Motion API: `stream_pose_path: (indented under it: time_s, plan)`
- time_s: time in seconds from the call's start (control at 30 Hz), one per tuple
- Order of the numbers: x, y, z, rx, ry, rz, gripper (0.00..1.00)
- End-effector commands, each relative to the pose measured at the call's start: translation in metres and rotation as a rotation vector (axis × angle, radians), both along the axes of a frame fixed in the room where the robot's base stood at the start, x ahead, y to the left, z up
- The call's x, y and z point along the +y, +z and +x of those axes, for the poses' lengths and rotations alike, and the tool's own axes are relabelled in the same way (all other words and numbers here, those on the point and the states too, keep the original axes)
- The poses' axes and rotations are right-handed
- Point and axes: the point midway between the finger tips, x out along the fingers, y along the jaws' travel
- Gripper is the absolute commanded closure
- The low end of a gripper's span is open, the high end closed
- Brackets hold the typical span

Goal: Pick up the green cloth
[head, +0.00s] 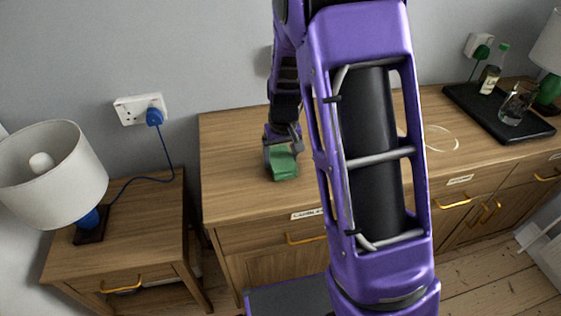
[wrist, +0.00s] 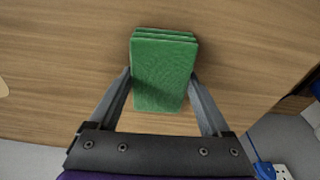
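The green cloth (wrist: 163,75) is a folded, block-like stack with its layers showing along one edge. In the wrist view it sits between the two fingers of my gripper (wrist: 160,78), with a finger against each side. The fingers look closed on it. In the head view the cloth (head: 283,165) is at my gripper (head: 281,148), over the left part of the wooden dresser top (head: 235,150). I cannot tell whether its underside is touching the wood.
A nightstand (head: 150,215) with a white-shaded lamp (head: 52,175) stands at left. A black tray (head: 470,98) with a bottle (head: 490,80) and a glass (head: 517,103) is at the dresser's right. A wall socket (head: 137,108) is behind. The dresser top around the cloth is clear.

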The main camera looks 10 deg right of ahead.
Motion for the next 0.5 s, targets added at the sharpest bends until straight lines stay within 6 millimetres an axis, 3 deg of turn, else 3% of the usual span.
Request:
stream_pose_path:
  time_s: [0.03, 0.13, 0.37, 0.5]
  plan:
    - [0.0, 0.0, 0.0, 0.0, 0.0, 0.0, 0.54]
    - [0.0, 0.0, 0.0, 0.0, 0.0, 0.0, 0.72]
    - [0.0, 0.002, 0.0, -0.001, 0.0, 0.0, 0.73]
    - [0.0, 0.016, 0.001, -0.004, 0.001, 0.0, 0.73]
